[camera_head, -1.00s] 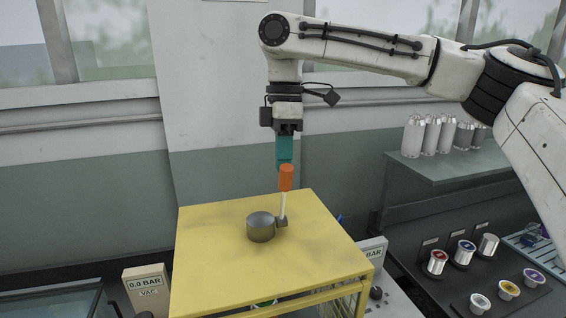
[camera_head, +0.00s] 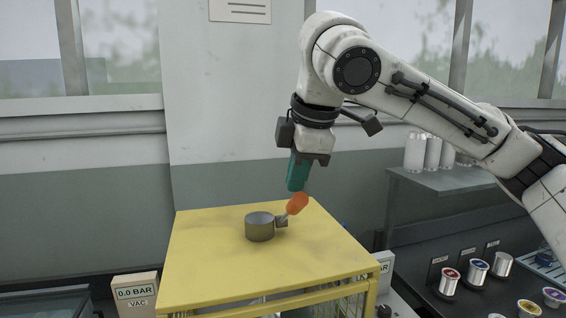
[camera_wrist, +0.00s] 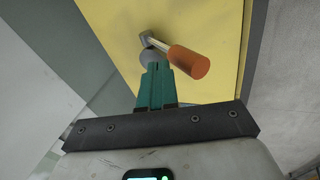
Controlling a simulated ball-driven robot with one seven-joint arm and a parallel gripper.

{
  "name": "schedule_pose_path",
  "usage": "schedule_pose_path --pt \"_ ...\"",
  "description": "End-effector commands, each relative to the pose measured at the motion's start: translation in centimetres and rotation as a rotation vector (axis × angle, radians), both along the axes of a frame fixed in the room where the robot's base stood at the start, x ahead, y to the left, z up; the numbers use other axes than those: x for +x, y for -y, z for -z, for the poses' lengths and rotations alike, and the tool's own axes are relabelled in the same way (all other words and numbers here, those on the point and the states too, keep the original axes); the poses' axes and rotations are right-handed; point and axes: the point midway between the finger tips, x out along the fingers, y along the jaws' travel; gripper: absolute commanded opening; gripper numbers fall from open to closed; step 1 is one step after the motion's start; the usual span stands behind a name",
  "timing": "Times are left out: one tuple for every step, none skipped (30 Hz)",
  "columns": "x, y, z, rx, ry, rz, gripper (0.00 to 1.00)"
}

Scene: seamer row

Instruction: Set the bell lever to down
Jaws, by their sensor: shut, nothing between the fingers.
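The bell lever has an orange grip (camera_head: 297,203) on a short pale rod, fixed at the side of a round grey metal hub (camera_head: 259,227) on top of the yellow cabinet (camera_head: 210,262). The lever tilts up and to the right in the head view. My gripper (camera_head: 297,185) has teal fingers, shut and empty, pointing down just above and behind the orange grip. In the wrist view the orange grip (camera_wrist: 188,62) lies right beside the fingertips (camera_wrist: 156,72). Whether they touch it I cannot tell.
A gauge box reading 0.0 BAR VAC (camera_head: 136,293) stands left of the cabinet. A dark panel with several coloured buttons (camera_head: 475,270) is at the right. White cans (camera_head: 415,153) stand on a shelf behind it. The cabinet top is otherwise bare.

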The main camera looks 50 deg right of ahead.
Motion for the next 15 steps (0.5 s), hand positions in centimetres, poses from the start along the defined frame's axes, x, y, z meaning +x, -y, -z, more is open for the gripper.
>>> schedule_pose_path --pt "-0.20 -0.18 0.23 0.001 0.000 -0.002 0.00" --pt "-0.30 -0.26 0.28 0.001 0.000 -0.002 0.00" --pt "-0.40 -0.34 0.35 0.001 0.000 -0.003 0.00" --pt "-0.48 -0.38 0.41 0.001 0.000 -0.001 0.00" --pt "-0.55 -0.41 0.45 0.002 -0.001 -0.002 0.00" --pt "-0.61 -0.44 0.51 0.001 -0.002 0.000 0.00" --pt "-0.66 -0.47 0.54 0.002 -0.002 0.000 0.00" --pt "-0.70 -0.49 0.57 0.002 -0.002 0.000 0.00" --pt "-0.73 -0.51 0.59 0.002 -0.002 -0.001 0.00" --pt "-0.75 -0.53 0.61 0.001 -0.003 -0.001 0.00" --pt "-0.76 -0.54 0.61 0.001 -0.003 -0.001 0.00" --pt "-0.77 -0.55 0.62 0.001 -0.003 -0.001 0.00" --pt "-0.77 -0.55 0.62 0.001 -0.003 -0.001 0.00" --pt "-0.78 -0.56 0.62 0.001 -0.003 -0.001 0.00" --pt "-0.78 -0.56 0.62 0.001 -0.004 -0.001 0.00"
